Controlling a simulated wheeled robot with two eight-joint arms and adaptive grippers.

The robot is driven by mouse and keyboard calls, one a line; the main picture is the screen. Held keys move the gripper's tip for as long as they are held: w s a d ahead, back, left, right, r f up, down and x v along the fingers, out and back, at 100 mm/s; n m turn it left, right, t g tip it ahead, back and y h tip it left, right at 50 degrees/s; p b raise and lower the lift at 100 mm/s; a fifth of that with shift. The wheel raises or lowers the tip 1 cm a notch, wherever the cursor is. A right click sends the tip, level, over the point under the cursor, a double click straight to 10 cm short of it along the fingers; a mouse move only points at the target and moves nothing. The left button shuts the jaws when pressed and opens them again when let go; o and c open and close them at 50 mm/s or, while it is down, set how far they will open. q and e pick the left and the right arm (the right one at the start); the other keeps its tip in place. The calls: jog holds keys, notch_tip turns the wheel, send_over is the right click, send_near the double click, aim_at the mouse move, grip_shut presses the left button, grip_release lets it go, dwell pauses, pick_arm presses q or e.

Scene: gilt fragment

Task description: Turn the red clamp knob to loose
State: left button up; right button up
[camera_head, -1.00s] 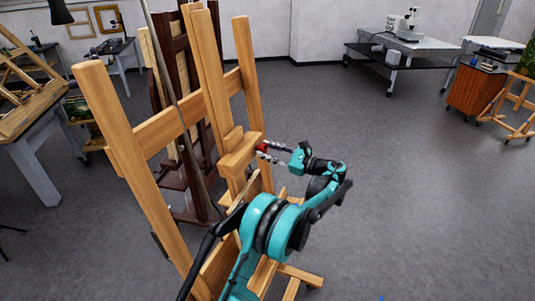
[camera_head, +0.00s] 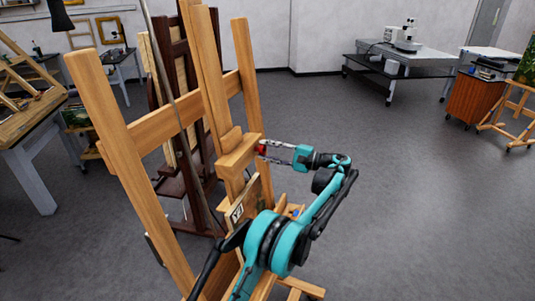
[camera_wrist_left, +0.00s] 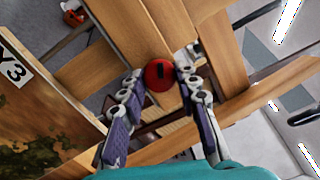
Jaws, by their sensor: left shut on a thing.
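The red clamp knob (camera_head: 262,150) sits on the side of a wooden block on the large easel (camera_head: 105,105). In the left wrist view the knob (camera_wrist_left: 158,76) is a round red disc with a dark slot across its face. My left gripper (camera_head: 268,152) reaches it from the right, its fingers on either side of the knob. In the left wrist view my left gripper (camera_wrist_left: 163,86) is closed on the knob, one finger at each side. The fingers partly hide the knob in the head view. My right gripper is in neither view.
A painted panel (camera_wrist_left: 45,125) with a card marked Y3 (camera_wrist_left: 14,70) rests on the easel close to my left gripper. A dark easel (camera_head: 172,75) stands behind. Open grey floor (camera_head: 430,200) lies to the right, with worktables beyond.

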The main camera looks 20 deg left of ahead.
pick_arm(q)
jog(key=n, duration=0.3)
jog(key=shift+r+g, duration=0.1)
jog(key=shift+g, duration=0.2)
jog(key=n, duration=0.3)
jog(key=shift+w+g+h, duration=0.1)
jog(key=shift+g+h, duration=0.2)
jog(key=shift+h, duration=0.1)
jog(key=n+p, duration=0.1)
jog(key=n, duration=0.3)
jog(key=shift+r+h, duration=0.15)
jog(key=shift+h, duration=0.25)
jog(key=n, duration=0.4)
jog(key=shift+a+g+h+p, duration=0.1)
jog(key=shift+g+h+p, duration=0.2)
jog(key=shift+p, duration=0.05)
jog(key=n, duration=0.5)
jog(key=shift+r+h+p, duration=0.15)
jog(key=shift+h+p, duration=0.25)
jog(key=n+t, duration=0.1)
jog(key=n, duration=0.4)
jog(key=shift+h, duration=0.4)
